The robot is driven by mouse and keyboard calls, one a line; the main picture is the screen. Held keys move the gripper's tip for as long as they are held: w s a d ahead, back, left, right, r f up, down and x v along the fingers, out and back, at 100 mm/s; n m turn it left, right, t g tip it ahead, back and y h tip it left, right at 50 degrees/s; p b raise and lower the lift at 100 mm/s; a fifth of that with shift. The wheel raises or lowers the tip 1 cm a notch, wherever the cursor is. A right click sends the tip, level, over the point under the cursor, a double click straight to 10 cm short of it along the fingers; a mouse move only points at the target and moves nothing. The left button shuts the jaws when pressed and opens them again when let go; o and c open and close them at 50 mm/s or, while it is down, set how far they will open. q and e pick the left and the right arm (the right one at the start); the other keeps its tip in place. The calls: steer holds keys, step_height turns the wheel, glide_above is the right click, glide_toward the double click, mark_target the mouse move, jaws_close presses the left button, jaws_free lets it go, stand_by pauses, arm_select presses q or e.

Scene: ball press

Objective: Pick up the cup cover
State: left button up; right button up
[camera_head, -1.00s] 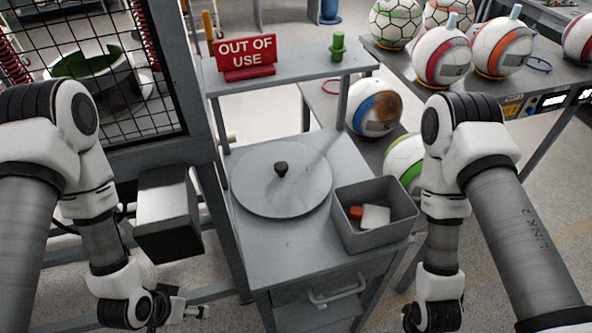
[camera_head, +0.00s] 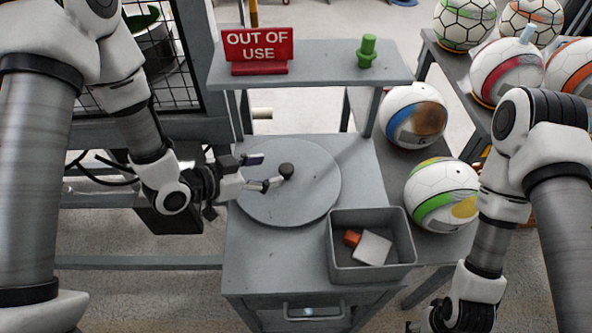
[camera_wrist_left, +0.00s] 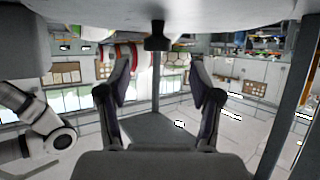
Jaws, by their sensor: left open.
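The cup cover (camera_head: 310,200) is a round, flat grey disc with a small black knob (camera_head: 286,170) at its middle. It lies flat on the grey cabinet. My left gripper (camera_head: 266,171) is open and empty over the left part of the cover, its fingertips just short of the knob. In the left wrist view, which looks upside down, the cover (camera_wrist_left: 215,12) spans the top edge. The knob (camera_wrist_left: 157,38) lies ahead of and between the open fingers (camera_wrist_left: 160,82). My right gripper is at the bottom edge of the head view, mostly cut off.
A grey bin (camera_head: 343,270) with a red and a white block stands at the cabinet's front right. A shelf (camera_head: 325,68) behind holds a red "OUT OF USE" sign (camera_head: 259,50) and a green peg (camera_head: 367,51). Several balls lie at the right.

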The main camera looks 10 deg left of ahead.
mark_target(283, 170)
arm_select(q)
steer(key=shift+w+d+f+p, duration=0.25)
steer(key=shift+d+f+p, duration=0.15)
steer(key=shift+d+p, duration=0.25)
steer(key=p+x, duration=0.1)
steer(key=x, duration=0.2)
steer(key=shift+w+d+f, duration=0.15)
steer(key=shift+w+f, duration=0.1)
steer(key=shift+w+d+f, duration=0.2)
steer(key=shift+w, duration=0.05)
steer(key=shift+s+a+r, duration=0.1)
steer(key=shift+s+a, duration=0.1)
steer(key=shift+c, duration=0.3)
steer(key=shift+s+a, duration=0.1)
steer(key=shift+a, duration=0.05)
steer(key=c, duration=1.2)
jaws_close()
steer(key=shift+r, duration=0.1)
